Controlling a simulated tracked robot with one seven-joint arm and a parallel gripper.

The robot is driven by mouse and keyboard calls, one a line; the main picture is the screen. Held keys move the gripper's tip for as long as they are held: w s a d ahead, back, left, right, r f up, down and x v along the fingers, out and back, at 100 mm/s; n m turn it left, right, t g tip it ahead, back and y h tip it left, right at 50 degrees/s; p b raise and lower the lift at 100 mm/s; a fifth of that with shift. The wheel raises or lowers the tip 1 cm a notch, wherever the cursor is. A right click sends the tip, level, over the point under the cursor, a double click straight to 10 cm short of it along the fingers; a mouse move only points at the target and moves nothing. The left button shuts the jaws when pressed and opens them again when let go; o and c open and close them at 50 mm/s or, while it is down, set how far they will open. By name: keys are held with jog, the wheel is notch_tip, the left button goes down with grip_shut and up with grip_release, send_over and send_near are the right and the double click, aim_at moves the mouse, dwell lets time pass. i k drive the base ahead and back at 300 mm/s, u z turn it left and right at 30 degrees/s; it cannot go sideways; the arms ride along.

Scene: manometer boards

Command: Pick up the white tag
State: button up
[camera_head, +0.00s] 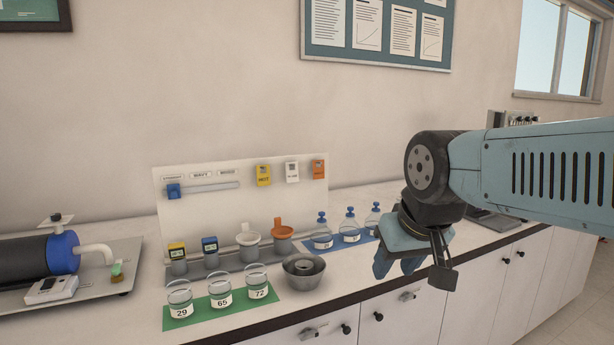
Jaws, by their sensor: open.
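The white tag (292,172) hangs on the upright white board (215,225), between a yellow tag (264,175) on its left and an orange tag (318,169) on its right. It has small dark print, too small to read. My gripper (414,268) is open and empty, pointing down over the front edge of the counter. It is to the right of the white tag, lower in the picture and well apart from it. Nothing covers the white tag.
Stoppered bottles (351,226) on a blue mat, a metal bowl (303,271), funnels (283,236) and numbered beakers (221,294) on a green mat stand before the board. A blue tag (173,191) hangs at its left. A motor-like device (38,262) sits far left.

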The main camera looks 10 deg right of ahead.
aim_at(292, 175)
jog(key=u, duration=0.15)
jog(key=i, duration=0.9)
jog(key=z, duration=0.05)
